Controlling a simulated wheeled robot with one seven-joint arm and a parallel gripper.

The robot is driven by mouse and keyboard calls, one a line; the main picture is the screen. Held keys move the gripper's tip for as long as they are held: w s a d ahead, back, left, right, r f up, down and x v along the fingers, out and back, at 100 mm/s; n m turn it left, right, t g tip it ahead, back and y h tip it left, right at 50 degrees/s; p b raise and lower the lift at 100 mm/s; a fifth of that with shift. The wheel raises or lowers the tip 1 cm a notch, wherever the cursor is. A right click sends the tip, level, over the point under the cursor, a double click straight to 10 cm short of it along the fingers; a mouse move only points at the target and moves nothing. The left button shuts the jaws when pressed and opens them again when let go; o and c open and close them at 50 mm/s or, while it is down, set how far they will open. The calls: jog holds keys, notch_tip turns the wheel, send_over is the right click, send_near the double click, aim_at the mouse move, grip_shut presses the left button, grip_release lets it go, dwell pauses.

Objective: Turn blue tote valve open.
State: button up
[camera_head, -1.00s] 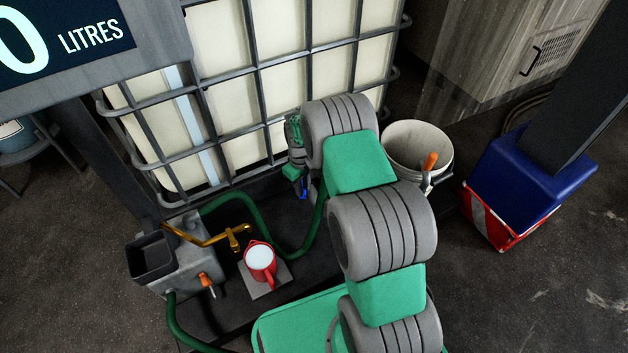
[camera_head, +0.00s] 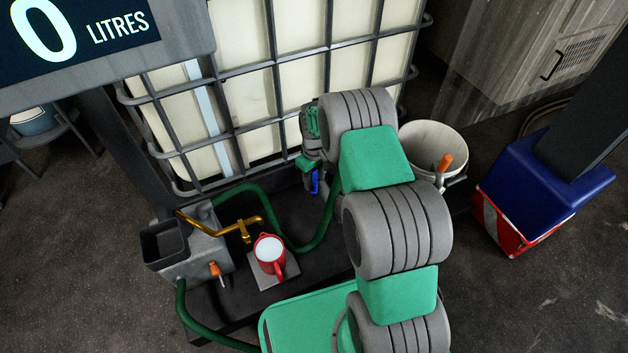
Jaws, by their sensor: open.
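The white tote (camera_head: 250,100) stands in a grey metal cage at the back. The small blue valve handle (camera_head: 315,183) shows low at the tote's front, hanging roughly upright just left of my arm. My gripper (camera_head: 308,168) is at the valve, in front of the tote cage. It is open, but its fingers are small and partly hidden by my wrist. I cannot tell whether they touch the blue handle. The valve body behind is hidden.
A green hose (camera_head: 322,232) runs along the dark base to a grey pump box (camera_head: 200,255) with a brass spout (camera_head: 245,229). A red jug (camera_head: 269,256) stands below. A white bucket (camera_head: 432,143) and a blue-and-red bin (camera_head: 530,190) stand right. The display (camera_head: 90,35) reads 0 litres.

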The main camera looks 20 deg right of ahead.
notch_tip(320, 180, up, 6)
jog(key=shift+r+p, duration=0.1)
jog(key=shift+p, duration=0.75)
